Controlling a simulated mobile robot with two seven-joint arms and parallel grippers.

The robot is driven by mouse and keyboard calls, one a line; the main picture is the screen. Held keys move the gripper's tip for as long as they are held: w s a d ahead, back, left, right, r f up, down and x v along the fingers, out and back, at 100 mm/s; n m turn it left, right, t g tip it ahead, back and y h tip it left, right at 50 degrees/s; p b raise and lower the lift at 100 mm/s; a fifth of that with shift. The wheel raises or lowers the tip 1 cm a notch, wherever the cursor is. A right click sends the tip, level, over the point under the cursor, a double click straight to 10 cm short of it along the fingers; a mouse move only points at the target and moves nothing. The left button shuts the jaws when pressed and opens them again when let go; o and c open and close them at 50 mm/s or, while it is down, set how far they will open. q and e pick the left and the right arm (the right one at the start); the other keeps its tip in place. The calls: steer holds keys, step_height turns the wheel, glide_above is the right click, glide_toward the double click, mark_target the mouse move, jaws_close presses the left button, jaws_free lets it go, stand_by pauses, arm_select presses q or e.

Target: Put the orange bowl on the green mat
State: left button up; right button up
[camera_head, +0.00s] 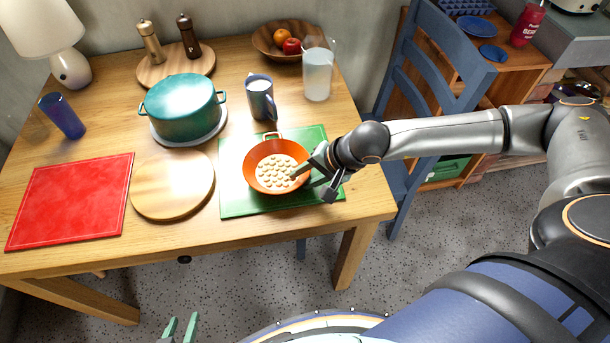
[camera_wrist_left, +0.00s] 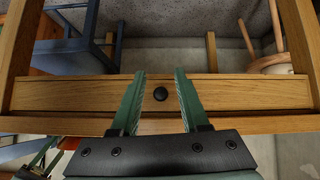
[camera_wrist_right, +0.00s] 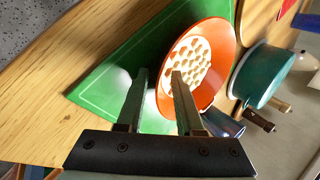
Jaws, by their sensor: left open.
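The orange bowl (camera_head: 250,160), with several pale round pieces inside, appears to rest on the green mat (camera_head: 240,206) at the table's front right. The bowl and mat also show in the right wrist view. My right gripper (camera_head: 308,176) is at the bowl's right rim. In the right wrist view its fingers (camera_wrist_right: 158,72) are spread, one over the bowl's inside and one outside, with the rim between them. My left gripper (camera_head: 182,326) is open and empty, low in front of the table; its fingers (camera_wrist_left: 159,72) face the table's front edge.
A round wooden board (camera_head: 172,187) lies left of the mat, and a red mat (camera_head: 70,201) further left. A teal pot (camera_head: 182,108) and a mug (camera_head: 261,97) stand behind. A pitcher (camera_head: 317,72) and fruit bowl (camera_head: 262,42) are at the back. A blue chair (camera_head: 432,50) is on the right.

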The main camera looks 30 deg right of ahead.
steer(key=shift+r, duration=0.2)
steer(key=v, duration=1.1)
steer(key=shift+s+d+r+p, duration=0.15)
steer(key=shift+r+p, duration=0.2)
steer(key=shift+p, duration=0.1)
